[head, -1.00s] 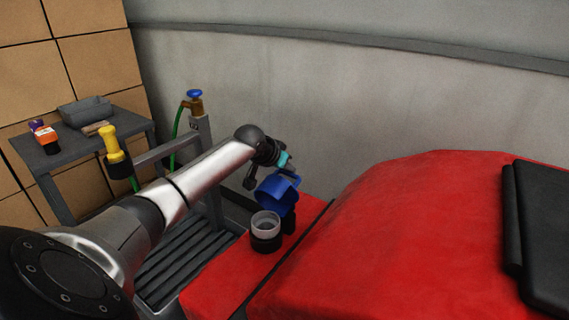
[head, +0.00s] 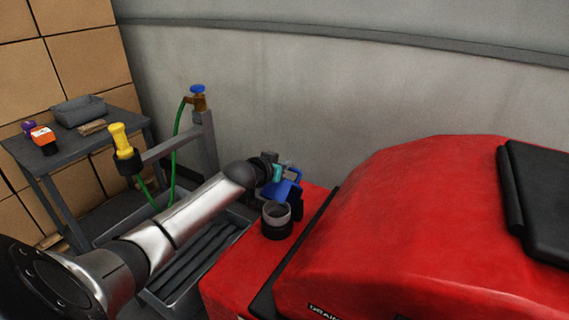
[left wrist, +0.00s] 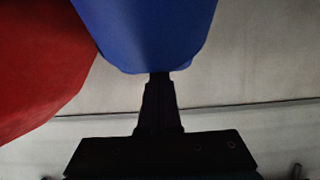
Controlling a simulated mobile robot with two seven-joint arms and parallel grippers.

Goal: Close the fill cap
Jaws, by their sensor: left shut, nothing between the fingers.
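The blue fill cap (head: 287,187) stands swung open on the far side of the round filler neck (head: 276,218) on the red scrubber. The neck's pale inner ring shows and its mouth is uncovered. My left gripper (head: 283,172) is at the cap, partly hidden behind it. In the left wrist view the blue cap (left wrist: 150,30) fills the top centre, and the shut fingers of my left gripper (left wrist: 160,76) reach its lower edge. I cannot tell whether they touch it. My right gripper is not in view.
The red scrubber body (head: 410,220) fills the right side, with a black panel (head: 540,200) on it. A grated drain tray (head: 200,260) lies under my left arm. A grey table (head: 60,150) and a yellow-handled nozzle (head: 122,145) stand at the left. The grey wall is behind.

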